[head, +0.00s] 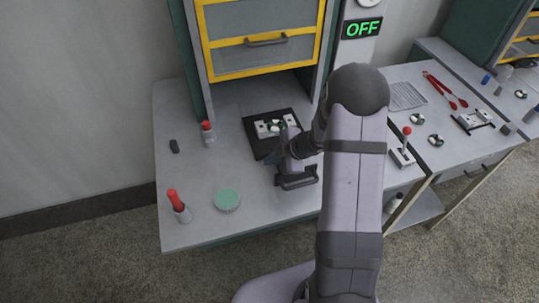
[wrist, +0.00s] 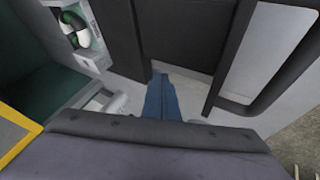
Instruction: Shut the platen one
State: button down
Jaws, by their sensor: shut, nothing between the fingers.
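A yellow-framed guard panel (head: 266,43) with a dark bar handle is on the green cabinet. Its lower edge stands clear above the bench. Below it a white fixture (head: 271,128) with green and white parts sits on a black plate (head: 252,122); the fixture also shows at the top left of the wrist view (wrist: 78,28). I cannot tell which part is the platen. My gripper (head: 270,158) is low over the near edge of the black plate; its blue fingertips (wrist: 161,97) are together and empty. A dark looped handle (head: 297,183) is just beside them, at the right in the wrist view (wrist: 229,62).
Red-topped bottles (head: 207,133), (head: 178,206), a green-topped round dish (head: 227,199) and a small dark block (head: 174,146) stand on the bench. A lit OFF sign (head: 362,28) is above. A red-knobbed lever (head: 404,150) and red tongs (head: 445,90) are at right.

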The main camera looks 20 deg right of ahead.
aim_at(252, 117)
jog(key=shift+w, duration=0.7)
jog(key=shift+w+p, duration=0.1)
jog(key=shift+p, duration=0.2)
jog(key=shift+w+r+p, duration=0.2)
jog(key=shift+w+p, duration=0.25)
jog(key=shift+p, duration=0.1)
jog(key=w+p, duration=0.7)
jog(key=w, duration=0.4)
jog(key=shift+f, duration=0.15)
jog(key=w+b, duration=0.5)
jog(key=w+f+b, duration=0.1)
jog(key=w+b, duration=0.1)
jog(key=w, duration=0.1)
jog(key=shift+a, duration=0.15)
jog(key=w+b, duration=0.1)
jog(key=b, duration=0.3)
jog(key=shift+w+r, duration=0.15)
jog(key=shift+w, duration=0.05)
jog(key=shift+w+r+b, duration=0.2)
jog(key=shift+w+b, duration=0.05)
jog(key=shift+b, duration=0.35)
jog(key=shift+d+r, duration=0.1)
jog(key=shift+d, duration=0.1)
